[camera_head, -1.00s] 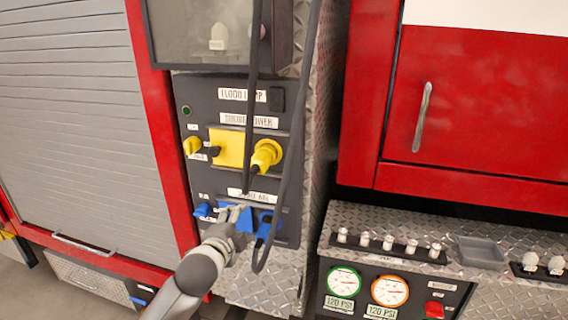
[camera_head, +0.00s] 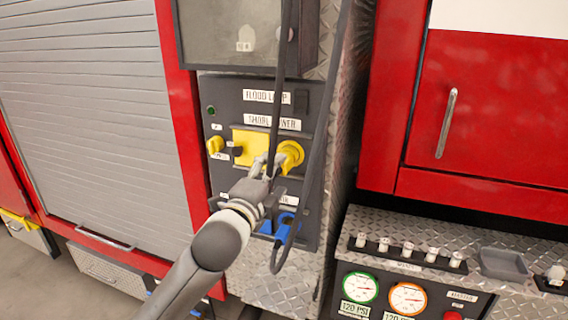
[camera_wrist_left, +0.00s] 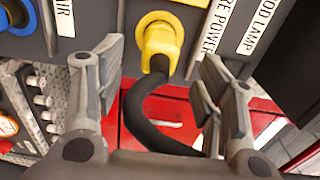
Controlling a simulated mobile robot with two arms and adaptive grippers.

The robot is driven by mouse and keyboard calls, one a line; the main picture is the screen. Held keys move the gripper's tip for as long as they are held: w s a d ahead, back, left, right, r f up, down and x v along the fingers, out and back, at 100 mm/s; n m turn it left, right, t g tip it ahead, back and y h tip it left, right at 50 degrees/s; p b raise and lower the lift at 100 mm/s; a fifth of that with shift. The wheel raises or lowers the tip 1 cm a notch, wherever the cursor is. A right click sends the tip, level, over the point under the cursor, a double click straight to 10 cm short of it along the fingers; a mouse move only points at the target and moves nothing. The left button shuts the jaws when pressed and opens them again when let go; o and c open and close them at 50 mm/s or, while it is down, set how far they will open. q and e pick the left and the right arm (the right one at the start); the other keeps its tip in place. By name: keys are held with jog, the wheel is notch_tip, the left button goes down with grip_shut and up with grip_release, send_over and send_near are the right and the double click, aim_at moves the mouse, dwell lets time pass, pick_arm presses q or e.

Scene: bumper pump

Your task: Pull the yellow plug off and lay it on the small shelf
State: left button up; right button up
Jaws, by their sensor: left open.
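The yellow plug (camera_head: 290,155) sits in its socket on the dark panel, right of a yellow cover plate (camera_head: 250,147). It also shows in the left wrist view (camera_wrist_left: 160,42), with a black cable (camera_wrist_left: 145,115) hanging from it. My left gripper (camera_head: 264,166) is open and empty just in front of and below-left of the plug. In the left wrist view its fingers (camera_wrist_left: 163,75) stand on either side of the cable, with the plug beyond the tips. A small grey tray-like shelf (camera_head: 503,265) is on the diamond-plate ledge at the right. My right gripper is not in view.
Black cables (camera_head: 318,130) hang in front of the panel. A blue plug (camera_head: 283,229) is below my gripper. A smaller yellow part (camera_head: 215,145) is at left. The ledge (camera_head: 440,225) holds a row of knobs (camera_head: 408,250) beside the small shelf, above gauges (camera_head: 361,288).

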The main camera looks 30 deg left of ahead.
pick_arm(q)
jog(key=b+x, duration=0.1)
jog(key=x, duration=0.4)
jog(key=shift+w, duration=0.1)
jog(key=shift+p+x, duration=0.55)
jog(key=shift+x, duration=1.35)
jog(key=shift+p, duration=0.8)
jog(key=shift+c, duration=0.3)
grip_shut()
jog(key=shift+d, duration=0.1)
jog(key=p+v, duration=0.1)
jog(key=v, duration=0.5)
dwell(0.3)
